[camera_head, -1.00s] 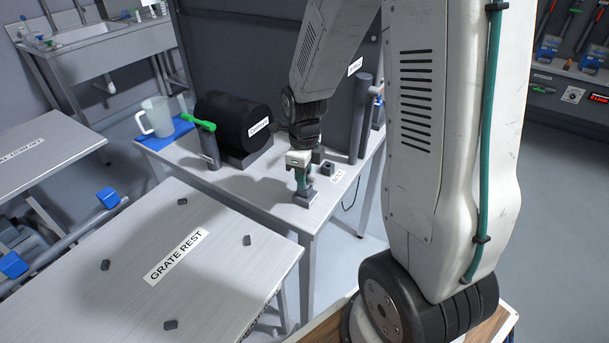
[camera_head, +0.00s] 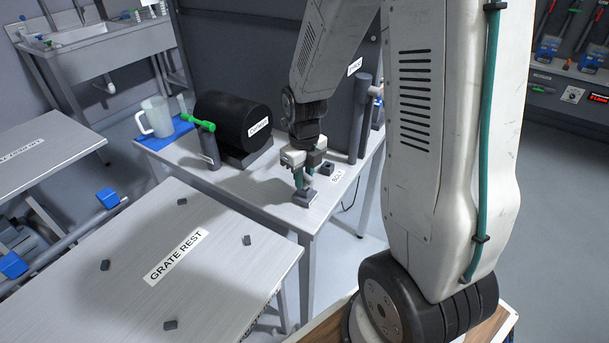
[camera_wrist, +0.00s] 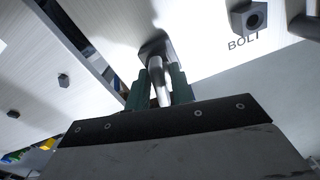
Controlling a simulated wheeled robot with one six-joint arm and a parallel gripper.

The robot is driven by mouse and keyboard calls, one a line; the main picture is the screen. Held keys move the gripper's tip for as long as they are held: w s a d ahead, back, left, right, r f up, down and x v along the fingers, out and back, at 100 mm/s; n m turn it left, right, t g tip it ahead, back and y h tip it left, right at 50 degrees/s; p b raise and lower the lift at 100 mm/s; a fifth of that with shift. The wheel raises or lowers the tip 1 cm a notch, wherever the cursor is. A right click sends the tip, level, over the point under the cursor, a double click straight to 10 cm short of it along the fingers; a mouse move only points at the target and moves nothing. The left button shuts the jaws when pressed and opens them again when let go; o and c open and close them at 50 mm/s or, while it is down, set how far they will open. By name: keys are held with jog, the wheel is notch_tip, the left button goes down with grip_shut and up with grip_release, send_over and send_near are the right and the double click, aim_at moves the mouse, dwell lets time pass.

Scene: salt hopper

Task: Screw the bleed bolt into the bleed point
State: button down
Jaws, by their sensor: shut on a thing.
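My gripper (camera_head: 303,181) points down over a dark block (camera_head: 306,199) near the front corner of the work table. In the wrist view its two green fingers (camera_wrist: 159,84) are shut on a silver metal rod, which looks like the bleed bolt (camera_wrist: 159,92). The rod's far end meets or overlaps the same dark block (camera_wrist: 155,47), which I take for the bleed point. The contact, and how deep the bolt sits, cannot be told. A dark holder with a round hole (camera_wrist: 250,18) stands beside the label "BOLT"; it also shows in the head view (camera_head: 328,168).
A black labelled drum (camera_head: 232,122), a grey cylinder with a green handle (camera_head: 210,150) and a clear jug (camera_head: 157,117) stand on the table behind. An upright dark post (camera_head: 360,120) is at the right. The "GRATE REST" table (camera_head: 215,270) lies in front, with several small dark blocks.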

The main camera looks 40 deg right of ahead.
jog(key=shift+m, duration=1.2)
jog(key=c, duration=1.1)
grip_release()
jog(key=shift+c, duration=0.2)
jog(key=shift+r, duration=0.1)
notch_tip(320, 180, up, 8)
jog(key=shift+f, duration=0.25)
jog(key=shift+c, duration=0.3)
